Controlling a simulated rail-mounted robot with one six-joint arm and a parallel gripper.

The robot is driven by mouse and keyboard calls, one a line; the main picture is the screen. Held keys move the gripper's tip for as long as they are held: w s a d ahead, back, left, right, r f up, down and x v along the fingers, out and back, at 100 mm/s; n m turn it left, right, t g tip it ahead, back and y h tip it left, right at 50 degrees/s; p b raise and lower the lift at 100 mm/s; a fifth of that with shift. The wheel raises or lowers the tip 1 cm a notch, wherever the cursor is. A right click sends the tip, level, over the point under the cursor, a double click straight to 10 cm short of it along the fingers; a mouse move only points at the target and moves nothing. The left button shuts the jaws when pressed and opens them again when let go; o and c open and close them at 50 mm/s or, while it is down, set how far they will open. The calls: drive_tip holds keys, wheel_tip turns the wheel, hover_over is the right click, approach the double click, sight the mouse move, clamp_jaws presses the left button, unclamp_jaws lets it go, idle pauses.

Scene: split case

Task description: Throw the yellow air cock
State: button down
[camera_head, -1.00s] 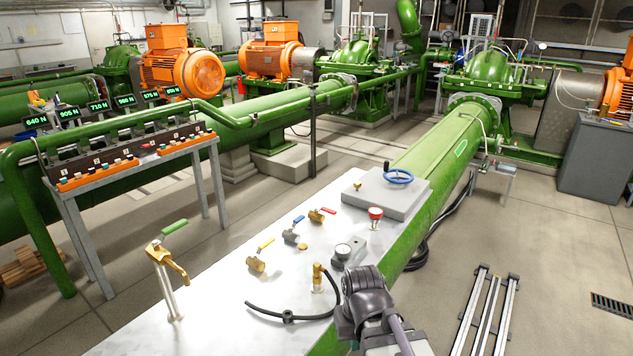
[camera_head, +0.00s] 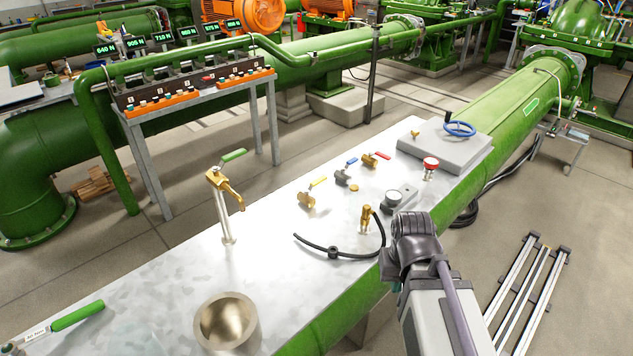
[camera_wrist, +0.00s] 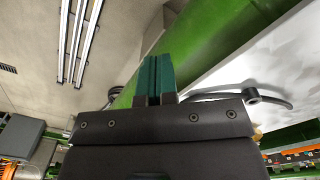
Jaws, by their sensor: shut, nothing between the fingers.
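The yellow air cock (camera_head: 308,198) is a small brass valve with a yellow lever, standing on the pale bench top in the head view. Its lever points up and to the right. In the head view my arm stands at the bench's right edge and the fingers cannot be made out.
A brass tap with a green lever (camera_head: 224,190) and a metal bowl (camera_head: 227,322) stand on the left of the bench. A black hose (camera_head: 334,252) with a brass fitting and a gauge (camera_head: 393,199) lie between the air cock and my arm. A green pipe (camera_head: 352,304) runs along the bench's edge.

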sight(319, 180)
drive_tip(key=c, duration=1.9)
unclamp_jaws()
